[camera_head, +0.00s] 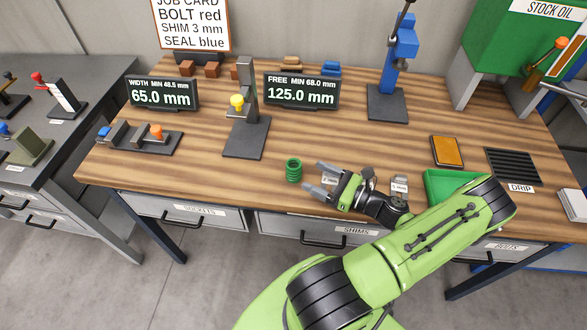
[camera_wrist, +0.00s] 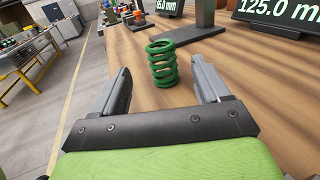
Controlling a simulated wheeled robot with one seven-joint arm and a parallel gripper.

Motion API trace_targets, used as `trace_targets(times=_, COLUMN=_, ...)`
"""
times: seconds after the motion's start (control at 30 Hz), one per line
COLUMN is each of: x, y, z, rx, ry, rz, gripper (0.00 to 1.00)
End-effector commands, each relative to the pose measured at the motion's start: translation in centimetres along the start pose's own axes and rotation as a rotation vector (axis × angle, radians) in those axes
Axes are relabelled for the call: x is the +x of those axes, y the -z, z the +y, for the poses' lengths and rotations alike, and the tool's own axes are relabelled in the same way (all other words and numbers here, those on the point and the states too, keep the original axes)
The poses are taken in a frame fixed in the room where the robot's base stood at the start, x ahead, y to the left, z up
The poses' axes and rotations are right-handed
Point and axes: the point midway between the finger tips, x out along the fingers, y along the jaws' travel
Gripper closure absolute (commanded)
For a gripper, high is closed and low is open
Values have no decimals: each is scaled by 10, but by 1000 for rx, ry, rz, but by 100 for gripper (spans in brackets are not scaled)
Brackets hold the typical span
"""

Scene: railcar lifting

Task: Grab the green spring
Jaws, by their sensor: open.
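The green spring (camera_head: 293,170) stands upright on the wooden bench near its front edge, left of my gripper. My gripper (camera_head: 312,181) is open, low over the bench, with its fingers pointing left toward the spring. In the wrist view the spring (camera_wrist: 163,64) stands just ahead of the gap between my two fingertips (camera_wrist: 164,76), roughly centred. I cannot tell whether its near side lies between the tips. Nothing is held.
A height gauge stand (camera_head: 246,137) with a yellow knob is behind the spring. A vise-like width gauge (camera_head: 138,137) is at left. A green tray (camera_head: 432,194) sits by my arm, and a blue press (camera_head: 389,90) stands behind. The bench between the spring and width gauge is clear.

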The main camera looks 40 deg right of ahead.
Motion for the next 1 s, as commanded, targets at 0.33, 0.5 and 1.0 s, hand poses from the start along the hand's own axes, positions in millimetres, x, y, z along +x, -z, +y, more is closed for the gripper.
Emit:
trace_targets(times=0.33, x=59, y=-2, z=0, rx=-2, ry=-5, rz=1, gripper=25)
trace_targets(times=0.5, x=91, y=-4, z=-1, rx=-1, ry=-5, rz=2, gripper=25)
trace_targets(times=1.0, x=99, y=-3, z=-2, rx=-2, ry=-1, rz=3, gripper=57)
